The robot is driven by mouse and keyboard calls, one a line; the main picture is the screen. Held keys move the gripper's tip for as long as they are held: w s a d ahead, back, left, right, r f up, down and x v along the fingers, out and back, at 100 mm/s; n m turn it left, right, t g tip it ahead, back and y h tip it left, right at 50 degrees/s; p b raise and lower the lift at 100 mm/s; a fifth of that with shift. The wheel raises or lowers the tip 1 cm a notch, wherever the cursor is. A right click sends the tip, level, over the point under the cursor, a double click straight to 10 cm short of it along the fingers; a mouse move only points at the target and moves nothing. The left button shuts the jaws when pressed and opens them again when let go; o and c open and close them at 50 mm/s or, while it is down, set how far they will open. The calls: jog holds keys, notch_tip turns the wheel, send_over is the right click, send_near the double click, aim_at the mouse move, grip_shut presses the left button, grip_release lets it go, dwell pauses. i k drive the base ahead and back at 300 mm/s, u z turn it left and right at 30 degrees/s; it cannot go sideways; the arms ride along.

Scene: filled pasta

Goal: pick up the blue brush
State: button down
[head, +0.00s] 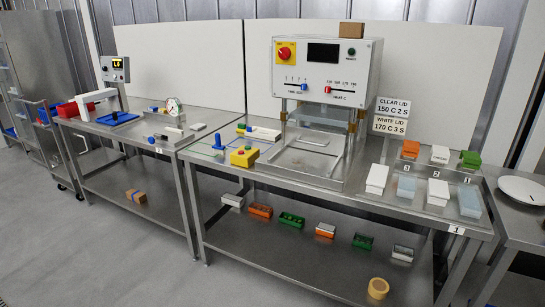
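No blue thing can be made out for certain as the brush at this size. A small upright blue piece (218,141) stands on the left part of the middle steel table, behind and left of a yellow block (244,157). My gripper is not in view.
A sealing machine (325,75) stands on the middle table (310,182). White and pale blue containers (438,192) stand to its right. Several small trays (291,220) and a tape roll (378,288) lie on the lower shelf. The floor (90,240) in front is clear.

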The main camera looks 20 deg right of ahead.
aim_at(218, 149)
jog(key=u, duration=0.1)
jog(key=i, duration=0.5)
jog(key=u, duration=0.6)
jog(key=i, duration=0.65)
jog(key=u, duration=0.3)
